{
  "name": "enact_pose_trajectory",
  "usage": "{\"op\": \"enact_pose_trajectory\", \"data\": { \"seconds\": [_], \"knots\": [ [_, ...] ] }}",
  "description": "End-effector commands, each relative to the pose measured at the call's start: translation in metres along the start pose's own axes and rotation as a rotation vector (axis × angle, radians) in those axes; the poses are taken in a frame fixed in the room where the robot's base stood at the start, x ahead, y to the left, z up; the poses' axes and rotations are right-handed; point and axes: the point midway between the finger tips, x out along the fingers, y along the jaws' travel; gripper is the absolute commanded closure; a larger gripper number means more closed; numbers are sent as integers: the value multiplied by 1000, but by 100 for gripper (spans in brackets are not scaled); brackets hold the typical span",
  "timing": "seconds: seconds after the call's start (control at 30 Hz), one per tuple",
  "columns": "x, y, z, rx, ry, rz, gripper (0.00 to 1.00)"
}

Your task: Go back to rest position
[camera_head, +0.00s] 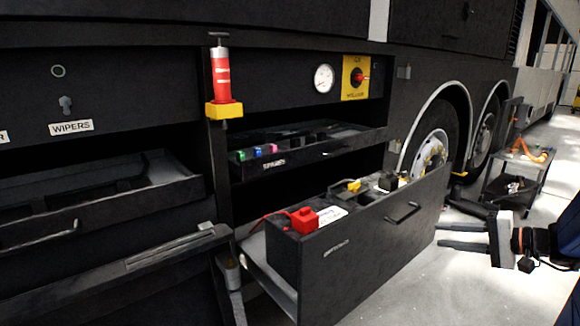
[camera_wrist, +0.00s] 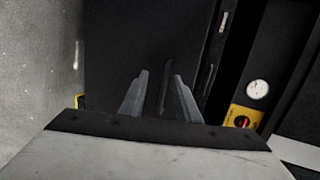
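My gripper (camera_head: 440,235) is at the right of the head view, its two fingers pointing left past the end of the open battery drawer (camera_head: 365,245). It is apart from the drawer and its handle (camera_head: 403,213). In the wrist view my gripper (camera_wrist: 161,82) shows two grey fingers with a gap between them and nothing held. A dark panel lies beyond the fingers there.
A red-capped battery terminal (camera_head: 304,220) sits in the drawer. A shelf tray (camera_head: 310,150) is open above it. A cart (camera_head: 515,180) stands by the wheels. Floor (camera_head: 450,290) is clear at the lower right.

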Motion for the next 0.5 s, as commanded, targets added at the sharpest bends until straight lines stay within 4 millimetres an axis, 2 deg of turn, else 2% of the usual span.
{"op": "enact_pose_trajectory", "data": {
  "seconds": [0.03,0.2,0.37,0.5],
  "knots": [
    [12,-4,23,-23,-44,47,71],
    [36,3,94,-87,-170,228,71],
    [43,15,152,-172,-253,396,71],
    [40,28,193,-264,-296,536,71]
  ]
}}
